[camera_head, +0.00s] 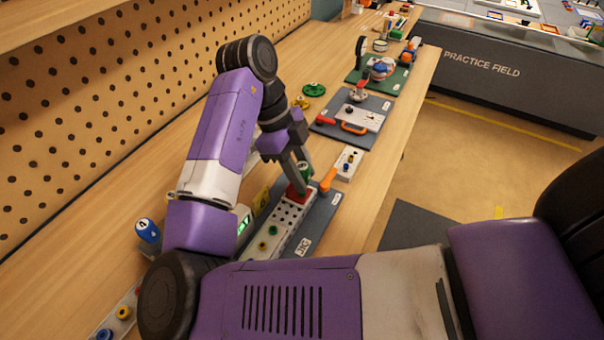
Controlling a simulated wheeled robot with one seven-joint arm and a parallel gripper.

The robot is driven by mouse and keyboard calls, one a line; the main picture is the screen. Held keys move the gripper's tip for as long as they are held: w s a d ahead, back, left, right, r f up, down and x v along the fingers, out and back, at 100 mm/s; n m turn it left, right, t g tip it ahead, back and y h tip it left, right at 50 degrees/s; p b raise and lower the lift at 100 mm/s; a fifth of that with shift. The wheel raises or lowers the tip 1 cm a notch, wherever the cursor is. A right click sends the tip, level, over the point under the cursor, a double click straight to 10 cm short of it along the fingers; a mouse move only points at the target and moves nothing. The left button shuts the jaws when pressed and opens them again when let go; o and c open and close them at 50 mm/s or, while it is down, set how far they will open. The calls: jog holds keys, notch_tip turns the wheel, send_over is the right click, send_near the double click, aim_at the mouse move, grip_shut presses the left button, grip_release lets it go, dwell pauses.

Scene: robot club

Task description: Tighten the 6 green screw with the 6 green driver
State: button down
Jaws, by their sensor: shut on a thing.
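My gripper (296,170) points down over the jig on the bench and is shut on a small green-handled thing (306,168), which looks like the green driver. Its number cannot be read, and the fingers partly hide it. It stands roughly upright above a red block (297,195) at the far end of a white block with holes (285,218). Its tip is hidden, so I cannot tell whether it touches a screw. A green screw head (273,230) and a yellow one (262,245) show at the near end of the white block.
An orange-handled tool (328,179) lies just right of the red block. A small white block (348,163) with screws stands beyond it. A blue driver marked 4 (147,230) stands at left. Farther boards (325,127) carry other parts. A pegboard (90,110) walls the left side.

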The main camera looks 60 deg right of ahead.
jog(key=m+y, duration=0.1)
jog(key=m, duration=0.2)
jog(key=m+y, duration=0.1)
jog(key=m, duration=0.3)
jog(key=shift+t+y, duration=0.3)
jog(key=c, duration=1)
grip_release()
